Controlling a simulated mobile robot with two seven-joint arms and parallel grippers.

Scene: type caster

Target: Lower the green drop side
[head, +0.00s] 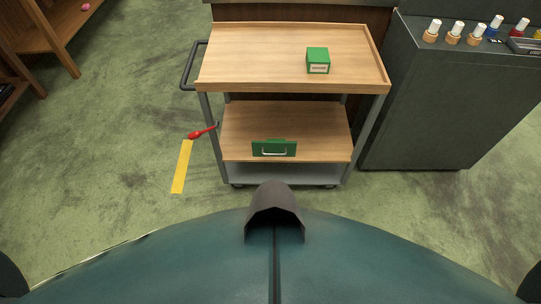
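A small green panel with a pale bar handle (262,147) stands at the front edge of the cart's lower wooden shelf (235,125). It looks upright, and I take it to be the green drop side. A red-handled lever or tool (195,134) sticks out to the left of the cart's front left post. I cannot tell how it is attached. A green box with a white label (317,56) sits on the cart's top shelf (255,60). Neither of my grippers is in view.
The cart has a dark push handle (187,66) on its left. A dark grey cabinet (440,110) with several small bottles on top stands close on the right. A yellow floor strip (181,168) lies left of the cart. Green floor (120,120) is open to the left.

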